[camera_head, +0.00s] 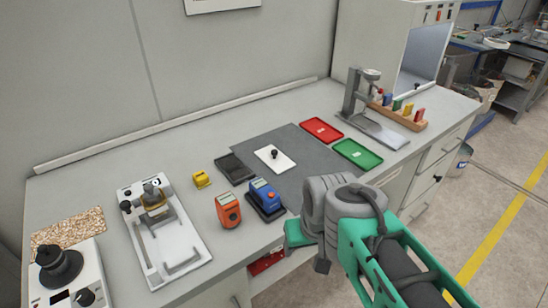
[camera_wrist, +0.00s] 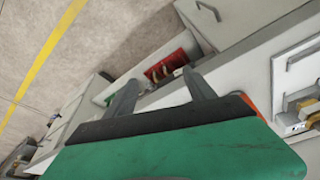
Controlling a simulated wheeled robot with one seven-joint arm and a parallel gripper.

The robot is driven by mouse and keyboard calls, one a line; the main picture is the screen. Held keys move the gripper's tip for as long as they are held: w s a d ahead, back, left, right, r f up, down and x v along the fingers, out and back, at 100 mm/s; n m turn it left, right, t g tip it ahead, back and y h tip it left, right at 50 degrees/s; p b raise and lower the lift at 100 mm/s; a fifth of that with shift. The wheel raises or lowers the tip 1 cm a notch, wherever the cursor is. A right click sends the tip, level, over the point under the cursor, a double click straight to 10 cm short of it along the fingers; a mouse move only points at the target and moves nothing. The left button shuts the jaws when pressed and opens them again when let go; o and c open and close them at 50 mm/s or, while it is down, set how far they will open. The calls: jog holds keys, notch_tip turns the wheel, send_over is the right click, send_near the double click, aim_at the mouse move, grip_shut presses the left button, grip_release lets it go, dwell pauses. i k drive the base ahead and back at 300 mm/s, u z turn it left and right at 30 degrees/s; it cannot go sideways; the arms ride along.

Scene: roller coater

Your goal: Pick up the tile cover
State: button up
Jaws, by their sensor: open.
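A white rectangular plate with a black knob, which looks like the tile cover (camera_head: 284,164), lies on the dark grey mat (camera_head: 310,163) in the middle of the bench in the head view. My gripper is open and empty in the wrist view (camera_wrist: 161,80), its two grey fingers apart. In the head view my arm's end is at the bench's front edge, in front of and to the right of the blue device, well away from the plate. The fingers are hard to make out there. The plate does not show in the wrist view.
A black tray (camera_head: 235,169), red tray (camera_head: 321,129) and green tray (camera_head: 358,153) surround the plate. Orange (camera_head: 228,210) and blue (camera_head: 264,196) devices stand nearer the front. A metal stand (camera_head: 365,105) is at the back right. An open compartment with red contents (camera_wrist: 168,66) is below the bench.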

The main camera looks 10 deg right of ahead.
aim_at(273, 159)
jog(key=u, duration=4.3)
jog(key=k, duration=2.15)
jog(key=z, duration=0.25)
jog(key=i, duration=0.5)
jog(key=z, duration=0.05)
